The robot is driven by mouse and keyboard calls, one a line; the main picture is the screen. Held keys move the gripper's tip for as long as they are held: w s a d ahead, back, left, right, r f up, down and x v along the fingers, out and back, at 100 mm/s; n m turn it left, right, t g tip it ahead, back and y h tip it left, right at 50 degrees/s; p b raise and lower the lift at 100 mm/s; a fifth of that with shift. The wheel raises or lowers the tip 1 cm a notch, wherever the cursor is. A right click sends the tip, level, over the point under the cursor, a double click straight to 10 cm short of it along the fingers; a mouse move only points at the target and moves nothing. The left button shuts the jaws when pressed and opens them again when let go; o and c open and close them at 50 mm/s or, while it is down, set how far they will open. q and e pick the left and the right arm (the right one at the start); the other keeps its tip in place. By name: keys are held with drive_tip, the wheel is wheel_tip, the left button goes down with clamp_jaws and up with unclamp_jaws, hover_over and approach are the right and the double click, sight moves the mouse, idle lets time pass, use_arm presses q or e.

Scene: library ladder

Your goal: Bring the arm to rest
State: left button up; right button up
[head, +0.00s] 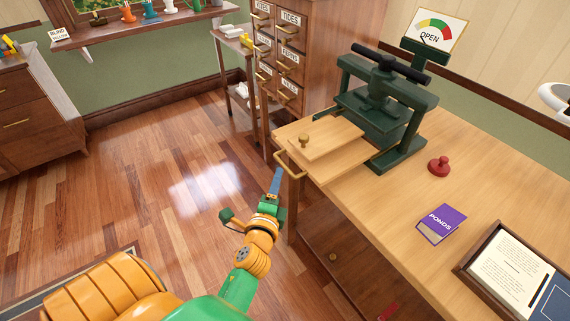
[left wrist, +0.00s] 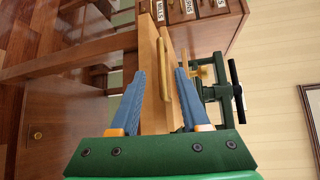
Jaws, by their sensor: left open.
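My left gripper (head: 277,178) is at the left end of the wooden table (head: 420,215), beside the brass handle (head: 289,165) of a pale board. In the left wrist view, its two blue fingers (left wrist: 160,75) are spread apart. The pale board's end shows between and beyond them, with nothing visibly gripped. Whether a finger touches the handle I cannot tell. My left arm reaches up from the bottom of the head view, orange and green. My right gripper is not in view.
A dark green press (head: 385,105) stands on the table, with a red knobbed object (head: 438,166), a purple book (head: 441,224) and a framed document (head: 508,270) nearby. A drawer cabinet (head: 300,50) stands behind. The floor (head: 150,170) to the left is clear.

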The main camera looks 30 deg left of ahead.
use_arm(q)
drive_tip(key=s+d+f+n+g+h+p, duration=0.1)
drive_tip(key=s+d+f+n+g+h, duration=0.2)
drive_tip(key=f, duration=0.5)
drive_tip(key=s+d+f+n+g+h, duration=0.1)
drive_tip(key=s+d+f+g, duration=0.15)
drive_tip(key=s+f, duration=0.5)
drive_tip(key=s+d+f+n+g+h+p, duration=0.15)
drive_tip(key=d+f, duration=0.25)
drive_tip(key=f, duration=0.6)
drive_tip(key=s+f+n+g, duration=0.3)
drive_tip(key=s+f, duration=0.1)
drive_tip(key=s, duration=0.6)
drive_tip(key=s+a+f+n+g, duration=0.1)
drive_tip(key=s+f+n+g, duration=0.2)
drive_tip(key=s, duration=0.8)
drive_tip(key=shift+s+f+n+g+h+p, duration=0.15)
drive_tip(key=shift+f+n+g+h+p, duration=0.15)
drive_tip(key=shift+f+n+g+h, duration=0.2)
drive_tip(key=shift+r, duration=0.1)
